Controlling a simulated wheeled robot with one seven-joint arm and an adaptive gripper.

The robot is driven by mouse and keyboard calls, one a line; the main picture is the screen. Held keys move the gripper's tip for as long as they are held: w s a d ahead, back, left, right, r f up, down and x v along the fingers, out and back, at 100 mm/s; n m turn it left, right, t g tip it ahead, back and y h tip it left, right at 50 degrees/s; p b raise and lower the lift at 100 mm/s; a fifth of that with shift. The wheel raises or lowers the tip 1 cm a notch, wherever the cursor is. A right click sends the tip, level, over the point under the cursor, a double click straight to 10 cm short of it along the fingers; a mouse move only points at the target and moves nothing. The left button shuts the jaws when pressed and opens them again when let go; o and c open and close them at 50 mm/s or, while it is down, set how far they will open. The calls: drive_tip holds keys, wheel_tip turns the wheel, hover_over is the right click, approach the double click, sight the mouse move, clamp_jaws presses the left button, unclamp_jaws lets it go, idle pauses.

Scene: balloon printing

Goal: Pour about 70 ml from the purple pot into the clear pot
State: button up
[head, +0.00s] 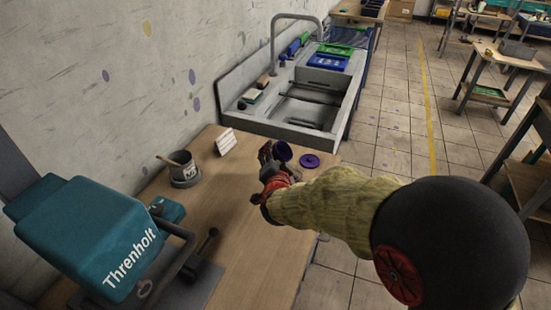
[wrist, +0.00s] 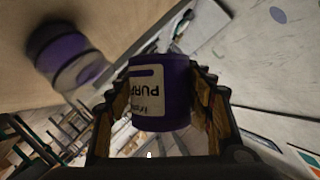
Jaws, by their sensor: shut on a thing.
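The purple pot (head: 283,151) is held in my gripper (head: 271,164) above the wooden table, near its far end by the sink. In the wrist view the purple pot (wrist: 160,92) sits between both fingers, its white label partly visible and its lettering upside down. A purple disc-shaped lid (head: 310,160) lies on the table just right of the pot. A blurred cylinder with purple and greyish bands (wrist: 70,58) shows in the wrist view; I cannot tell whether it is the clear pot. I cannot make out the clear pot in the head view.
A grey cup (head: 184,170) with a stick in it and a small white card (head: 226,142) stand by the wall. A teal Threnholt machine (head: 100,240) fills the near left. The sink (head: 310,100) adjoins the table's far end. The middle of the wooden table (head: 255,235) is clear.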

drive_tip(key=shift+m+b, duration=0.4)
drive_tip(key=shift+b, duration=1.2)
idle(0.3)
drive_tip(key=shift+m+t, duration=0.3)
drive_tip(key=shift+m, duration=0.1)
idle(0.4)
drive_tip(key=shift+y, duration=0.4)
drive_tip(key=shift+r, duration=0.1)
drive_tip(key=shift+r+p, duration=0.15)
drive_tip(key=shift+p, duration=0.6)
drive_tip(key=shift+n+h+p, duration=0.3)
drive_tip(key=shift+p, duration=0.6)
drive_tip(key=shift+p, duration=0.8)
drive_tip(key=shift+n, duration=0.3)
drive_tip(key=shift+f, duration=0.2)
